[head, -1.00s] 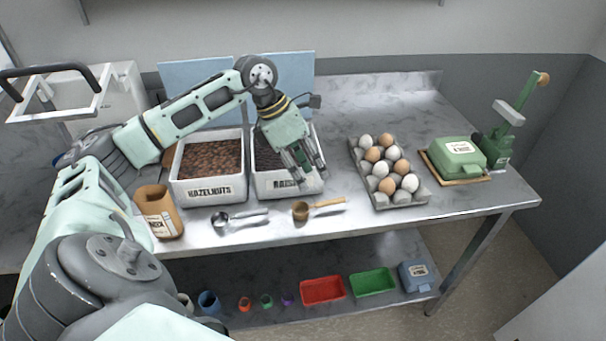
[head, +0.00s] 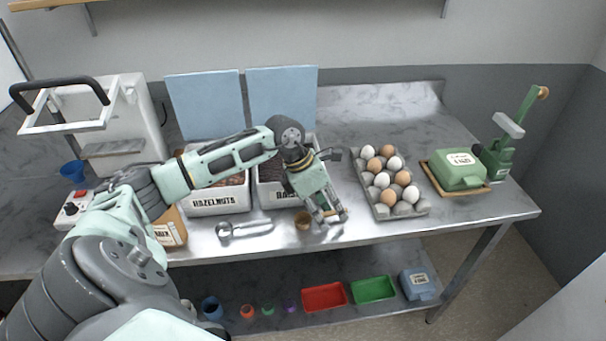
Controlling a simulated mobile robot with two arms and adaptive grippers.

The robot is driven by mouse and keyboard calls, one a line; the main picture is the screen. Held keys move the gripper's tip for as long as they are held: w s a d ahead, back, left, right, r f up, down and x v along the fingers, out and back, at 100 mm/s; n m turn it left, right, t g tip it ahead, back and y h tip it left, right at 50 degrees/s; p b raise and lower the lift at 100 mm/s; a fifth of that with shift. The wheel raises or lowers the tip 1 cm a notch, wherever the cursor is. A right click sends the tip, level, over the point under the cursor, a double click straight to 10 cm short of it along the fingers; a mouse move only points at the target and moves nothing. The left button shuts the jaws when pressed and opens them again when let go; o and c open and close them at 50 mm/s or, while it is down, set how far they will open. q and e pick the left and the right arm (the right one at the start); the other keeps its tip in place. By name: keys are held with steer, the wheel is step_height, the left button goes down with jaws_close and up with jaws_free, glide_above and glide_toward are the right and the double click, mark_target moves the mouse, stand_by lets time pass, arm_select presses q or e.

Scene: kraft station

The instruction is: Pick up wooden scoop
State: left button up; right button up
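The wooden scoop (head: 303,221) lies on the steel table near its front edge, in front of the raisin bin. Its round cup shows at the left, and most of its handle is hidden by my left gripper. My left gripper (head: 331,218) points down over the handle, with its fingers apart on either side of it. I cannot tell whether the fingers touch the handle. My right gripper is not in view.
A metal scoop (head: 244,229) lies just left of the wooden one. The hazelnut bin (head: 220,200) and raisin bin (head: 276,196) stand behind. An egg carton (head: 404,209) stands to the right. A shelf below holds red (head: 324,297) and green (head: 373,289) trays.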

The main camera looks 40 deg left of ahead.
mark_target(328, 215)
arm_select(q)
steer(key=shift+c, duration=0.5)
jaws_close()
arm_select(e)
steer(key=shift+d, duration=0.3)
arm_select(q)
steer(key=shift+r, duration=0.15)
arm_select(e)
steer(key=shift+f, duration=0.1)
arm_select(q)
steer(key=shift+w+r, duration=0.1)
steer(key=shift+r, duration=0.2)
steer(key=r, duration=0.1)
steer(key=r+b, duration=0.2)
steer(key=shift+s+d+r, duration=0.3)
steer(key=shift+s+d, duration=0.1)
steer(key=s+d+r+b, duration=0.2)
steer(key=s+d+r, duration=0.4)
steer(key=s+d, duration=0.1)
steer(key=shift+d+r+b, duration=0.3)
steer(key=shift+d+b, duration=0.05)
steer(key=shift+d, duration=0.15)
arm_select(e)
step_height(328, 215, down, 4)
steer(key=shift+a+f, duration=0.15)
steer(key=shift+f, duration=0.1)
